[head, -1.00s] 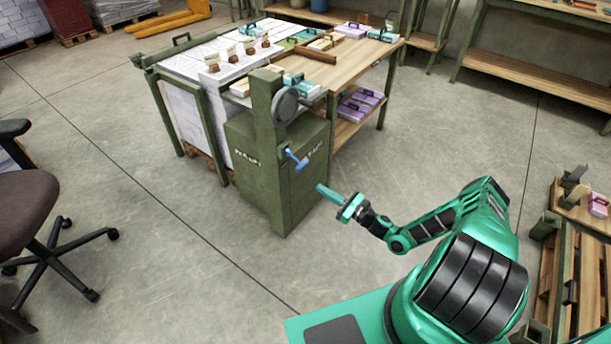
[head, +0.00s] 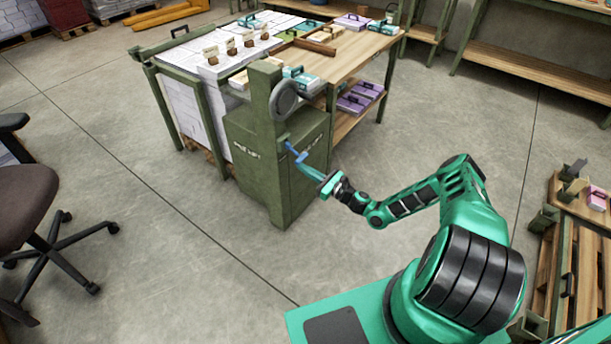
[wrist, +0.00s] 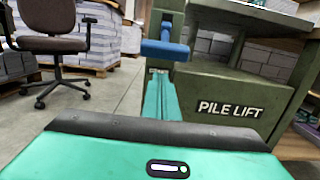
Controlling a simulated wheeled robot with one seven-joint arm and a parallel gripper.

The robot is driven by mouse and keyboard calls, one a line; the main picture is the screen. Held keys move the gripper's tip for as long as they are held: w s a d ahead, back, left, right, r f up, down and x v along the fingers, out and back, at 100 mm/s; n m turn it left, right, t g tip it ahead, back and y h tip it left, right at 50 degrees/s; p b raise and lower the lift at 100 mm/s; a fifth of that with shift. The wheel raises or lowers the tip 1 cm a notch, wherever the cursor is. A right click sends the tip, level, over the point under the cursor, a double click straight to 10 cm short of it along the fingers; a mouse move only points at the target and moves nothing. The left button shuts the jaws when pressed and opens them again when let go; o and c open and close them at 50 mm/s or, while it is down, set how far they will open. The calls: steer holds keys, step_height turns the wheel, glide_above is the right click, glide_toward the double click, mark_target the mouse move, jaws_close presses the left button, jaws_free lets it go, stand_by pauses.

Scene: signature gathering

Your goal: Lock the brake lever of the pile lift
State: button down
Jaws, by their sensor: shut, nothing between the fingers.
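The pile lift (head: 265,165) is a green cabinet with a post and a round grey disc, at the end of the work table. Its name shows in the wrist view on the green panel (wrist: 228,120). The blue brake lever (head: 297,153) sticks out from the post on the side facing my arm, and it shows in the wrist view (wrist: 165,50) just above and beyond my fingers. My gripper (head: 312,172) is shut and empty, its tip close to the lever's lower end. I cannot tell whether they touch.
The wooden work table (head: 350,66) behind the lift holds paper stacks and boxes. An office chair (head: 30,215) stands at the left. A pallet stand (head: 565,260) is at the right. The concrete floor between is clear.

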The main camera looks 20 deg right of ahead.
steer(key=shift+s+d+r, duration=0.15)
steer(key=shift+s+r, duration=0.05)
steer(key=shift+r, duration=0.25)
steer(key=shift+s+d+r, duration=0.1)
steer(key=shift+s+r, duration=0.1)
steer(key=shift+r, duration=0.25)
